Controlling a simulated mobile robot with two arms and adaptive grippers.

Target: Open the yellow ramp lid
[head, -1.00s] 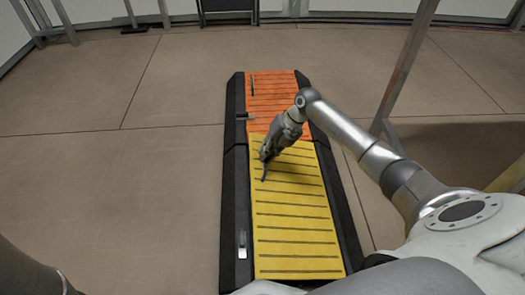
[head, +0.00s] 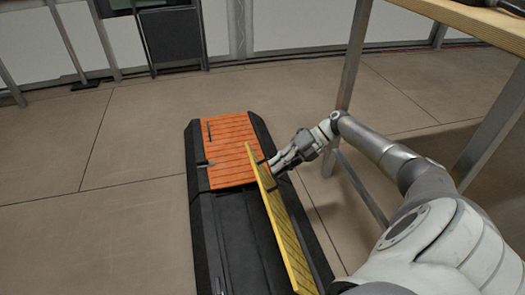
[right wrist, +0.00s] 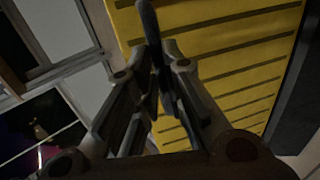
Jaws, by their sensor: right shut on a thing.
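The yellow ramp lid (head: 283,228) stands raised on its long edge in the head view, nearly upright along the right side of the black ramp body (head: 235,235). The dark inside of the ramp shows to its left. My right gripper (head: 273,166) is at the far end of the lid, on its right side. In the right wrist view its fingers (right wrist: 158,60) are shut on a dark bar-like handle (right wrist: 149,22) against the ribbed yellow lid (right wrist: 225,70). My left gripper is not in view.
The orange lid (head: 228,150) lies flat and closed beyond the yellow one. A wooden-topped table (head: 470,22) with metal legs stands at the right, near my right arm. The floor left of the ramp is clear.

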